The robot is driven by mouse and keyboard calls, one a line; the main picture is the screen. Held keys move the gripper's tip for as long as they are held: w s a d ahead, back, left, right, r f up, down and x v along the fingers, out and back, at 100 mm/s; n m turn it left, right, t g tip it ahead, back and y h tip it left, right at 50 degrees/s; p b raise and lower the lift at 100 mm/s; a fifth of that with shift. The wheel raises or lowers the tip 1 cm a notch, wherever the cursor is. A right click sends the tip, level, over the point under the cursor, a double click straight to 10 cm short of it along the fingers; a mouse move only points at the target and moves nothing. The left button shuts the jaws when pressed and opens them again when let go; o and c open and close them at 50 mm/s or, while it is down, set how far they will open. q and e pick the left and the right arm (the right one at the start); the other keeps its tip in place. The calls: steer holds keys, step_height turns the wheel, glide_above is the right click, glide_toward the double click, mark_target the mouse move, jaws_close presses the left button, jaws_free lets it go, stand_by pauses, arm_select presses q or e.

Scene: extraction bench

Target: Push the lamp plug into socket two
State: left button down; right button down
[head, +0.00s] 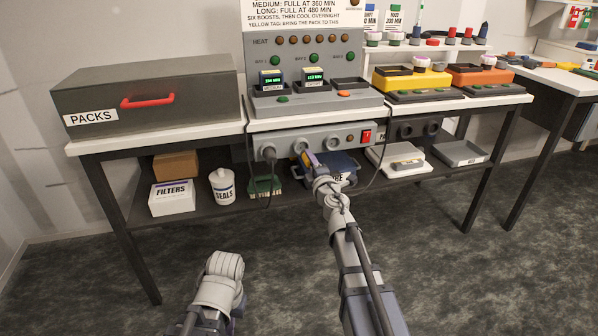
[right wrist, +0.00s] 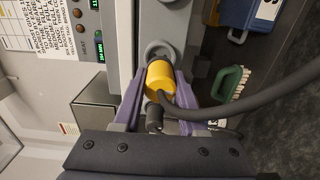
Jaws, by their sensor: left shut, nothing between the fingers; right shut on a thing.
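The lamp plug (right wrist: 160,79) is yellow with a dark cord. My right gripper (right wrist: 153,95) is shut on it, with purple fingers on both sides. A round grey socket (right wrist: 158,50) lies just beyond the plug's front; I cannot tell whether the plug touches or enters it. In the head view, my right gripper (head: 311,163) is at the grey socket strip (head: 336,134) under the bench front, by the second socket from the left (head: 300,146). A dark plug (head: 269,153) sits in the leftmost socket. My left gripper (head: 235,321) is low at the left, mostly hidden, shut and empty.
Dark cords hang below the strip. A red switch (head: 366,136) is at its right. The shelf below holds a filters box (head: 172,197), a seals tub (head: 222,186) and a blue bin (head: 338,165). The floor in front is clear.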

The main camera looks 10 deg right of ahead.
steer(key=s, duration=0.4)
steer(key=shift+s, duration=0.1)
steer(key=shift+w, duration=2.95)
steer(key=shift+w+a, duration=0.1)
steer(key=shift+w, duration=1.3)
steer(key=shift+c, duration=1.9)
jaws_free()
steer(key=s, duration=0.8)
